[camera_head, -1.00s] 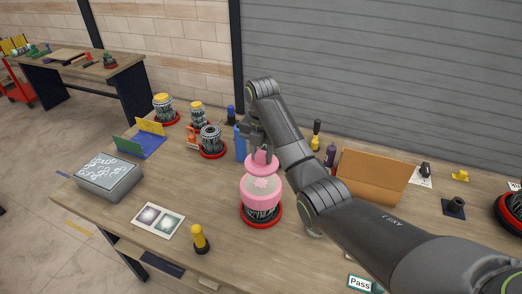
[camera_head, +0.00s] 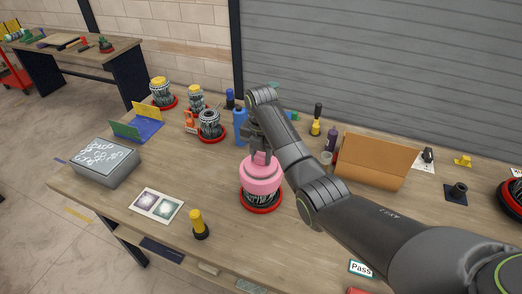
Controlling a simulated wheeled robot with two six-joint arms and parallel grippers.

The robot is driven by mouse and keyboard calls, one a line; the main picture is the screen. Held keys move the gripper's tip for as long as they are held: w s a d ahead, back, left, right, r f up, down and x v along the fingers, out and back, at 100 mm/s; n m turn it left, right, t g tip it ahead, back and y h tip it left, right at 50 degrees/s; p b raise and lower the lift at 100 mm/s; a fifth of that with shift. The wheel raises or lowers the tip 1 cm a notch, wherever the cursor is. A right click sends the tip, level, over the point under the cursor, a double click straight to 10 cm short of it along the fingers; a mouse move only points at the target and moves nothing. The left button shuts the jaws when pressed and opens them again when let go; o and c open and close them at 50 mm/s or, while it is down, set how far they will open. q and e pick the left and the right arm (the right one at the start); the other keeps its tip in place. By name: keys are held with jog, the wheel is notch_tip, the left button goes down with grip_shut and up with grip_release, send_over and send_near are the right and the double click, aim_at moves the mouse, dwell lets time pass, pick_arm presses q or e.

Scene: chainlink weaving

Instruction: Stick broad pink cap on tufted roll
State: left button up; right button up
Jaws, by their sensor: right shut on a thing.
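The broad pink cap (camera_head: 262,181) sits over the top of the tufted roll (camera_head: 262,201), whose dark and white mesh shows only as a narrow band below the cap. The roll stands upright on a red round base (camera_head: 247,205) near the middle of the table. My right gripper (camera_head: 261,157) is directly above and shut on the upper part of the pink cap. The cap's underside and the roll's top are hidden. My left gripper is not in view.
Mesh rolls on red bases, one of them (camera_head: 209,124) uncapped, stand at the back left. A brown folder (camera_head: 375,161) stands at the right.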

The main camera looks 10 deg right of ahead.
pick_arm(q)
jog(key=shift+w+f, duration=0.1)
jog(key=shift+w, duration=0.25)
pick_arm(e)
jog(key=shift+f, duration=0.4)
dwell(0.3)
jog(key=o, duration=1)
jog(key=shift+o, duration=0.2)
